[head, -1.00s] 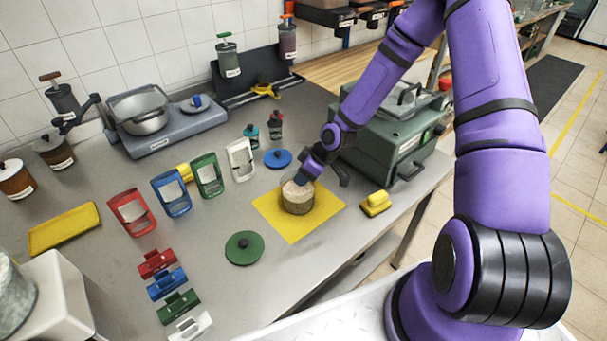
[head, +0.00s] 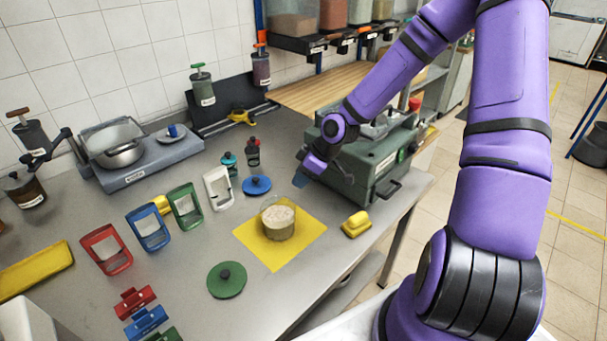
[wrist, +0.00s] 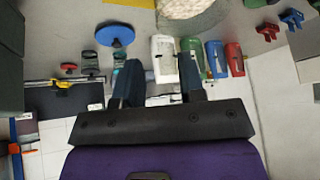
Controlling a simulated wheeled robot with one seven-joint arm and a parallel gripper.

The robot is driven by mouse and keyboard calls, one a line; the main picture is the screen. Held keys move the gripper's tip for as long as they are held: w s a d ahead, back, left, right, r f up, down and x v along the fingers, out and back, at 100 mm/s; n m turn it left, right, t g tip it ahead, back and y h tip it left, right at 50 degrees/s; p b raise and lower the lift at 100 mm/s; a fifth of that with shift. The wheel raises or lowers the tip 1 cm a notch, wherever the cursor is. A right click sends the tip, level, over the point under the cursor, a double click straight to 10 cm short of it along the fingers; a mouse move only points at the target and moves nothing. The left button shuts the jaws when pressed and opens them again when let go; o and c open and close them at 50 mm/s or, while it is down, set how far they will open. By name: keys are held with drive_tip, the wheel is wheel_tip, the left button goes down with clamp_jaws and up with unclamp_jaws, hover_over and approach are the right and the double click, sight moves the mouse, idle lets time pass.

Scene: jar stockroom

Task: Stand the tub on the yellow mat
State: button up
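The tub (head: 278,222), a clear round container with pale grainy contents, stands upright on the yellow mat (head: 262,254). Mat shows all around its base. In the wrist view the tub (wrist: 188,9) is cut off by the top edge, with a strip of the mat (wrist: 130,3) beside it. My gripper (head: 302,178) is above and to the right of the tub, apart from it, near the green machine. In the wrist view my gripper (wrist: 162,78) has its two fingers spread with nothing between them.
A green machine (head: 372,155) stands to the right behind the mat, and a yellow block (head: 356,224) lies right of it. A blue lid (head: 257,186) and a green lid (head: 227,281) lie nearby. Several coloured frames (head: 148,229) stand to the left.

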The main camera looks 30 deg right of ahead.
drive_tip(key=s+d+r+m+h, duration=0.1)
drive_tip(key=s+r+m+h, duration=0.4)
drive_tip(key=r, duration=0.6)
drive_tip(key=s+d+r+h, duration=0.1)
drive_tip(key=s+r+h, duration=0.1)
drive_tip(key=s+r, duration=0.6)
drive_tip(key=s+a+r+m+t+y, duration=0.1)
drive_tip(key=s+r+m, duration=0.4)
drive_tip(key=s+r, duration=0.9)
drive_tip(key=shift+a+t+y, duration=0.4)
drive_tip(key=shift+a, duration=0.1)
